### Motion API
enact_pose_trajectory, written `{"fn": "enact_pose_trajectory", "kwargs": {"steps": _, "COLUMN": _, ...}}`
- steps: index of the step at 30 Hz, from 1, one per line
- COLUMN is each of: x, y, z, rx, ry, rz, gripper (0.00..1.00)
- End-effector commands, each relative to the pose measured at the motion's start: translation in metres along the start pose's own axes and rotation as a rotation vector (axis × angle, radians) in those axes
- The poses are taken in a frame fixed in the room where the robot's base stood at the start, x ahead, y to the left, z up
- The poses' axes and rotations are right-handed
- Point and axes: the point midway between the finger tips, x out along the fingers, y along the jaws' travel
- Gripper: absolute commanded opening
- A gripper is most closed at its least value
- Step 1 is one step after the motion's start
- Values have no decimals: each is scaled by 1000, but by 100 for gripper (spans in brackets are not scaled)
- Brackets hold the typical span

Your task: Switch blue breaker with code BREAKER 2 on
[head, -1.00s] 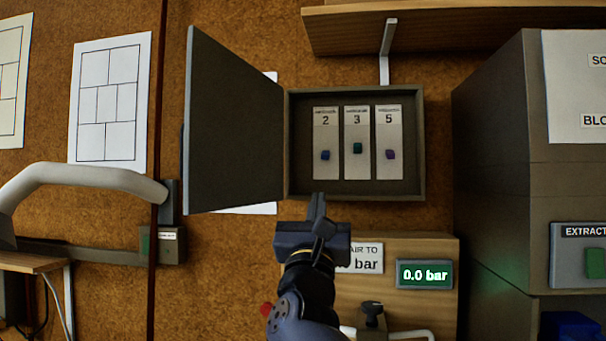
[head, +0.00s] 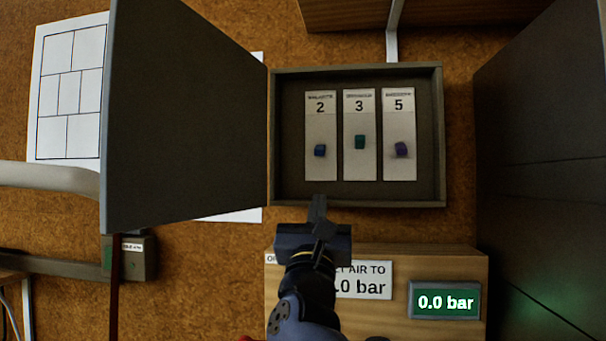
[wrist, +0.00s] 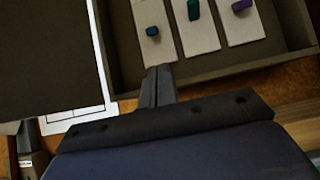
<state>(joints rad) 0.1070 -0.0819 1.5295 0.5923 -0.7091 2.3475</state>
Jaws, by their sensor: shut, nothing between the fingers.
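The blue breaker (head: 320,151) is a small blue toggle low on the white plate marked 2, leftmost of three in an open grey box. The teal breaker (head: 360,142) on plate 3 sits slightly higher. The purple breaker (head: 401,149) is on plate 5. My gripper (head: 318,203) is shut and empty, just below the box's lower edge under plate 2. In the wrist view its fingers (wrist: 158,85) point at the lower end of plate 2, below the blue breaker (wrist: 153,31). I cannot tell whether the fingertips touch anything.
The box door (head: 185,120) stands open to the left. A wooden unit with a green 0.0 bar display (head: 444,301) lies below right. A dark cabinet (head: 540,170) stands at right, and a shelf (head: 430,14) is above.

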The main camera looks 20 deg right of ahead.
Motion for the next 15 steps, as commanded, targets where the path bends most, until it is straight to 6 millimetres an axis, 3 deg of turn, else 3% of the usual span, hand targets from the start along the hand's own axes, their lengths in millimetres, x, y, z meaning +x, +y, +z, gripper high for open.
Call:
{"fn": "enact_pose_trajectory", "kwargs": {"steps": 10, "x": 2, "y": 0, "z": 1, "rx": 0, "ry": 0, "rz": 0, "gripper": 0}}
{"fn": "enact_pose_trajectory", "kwargs": {"steps": 15, "x": 20, "y": 0, "z": 3, "rx": -1, "ry": 0, "rz": -2, "gripper": 0}}
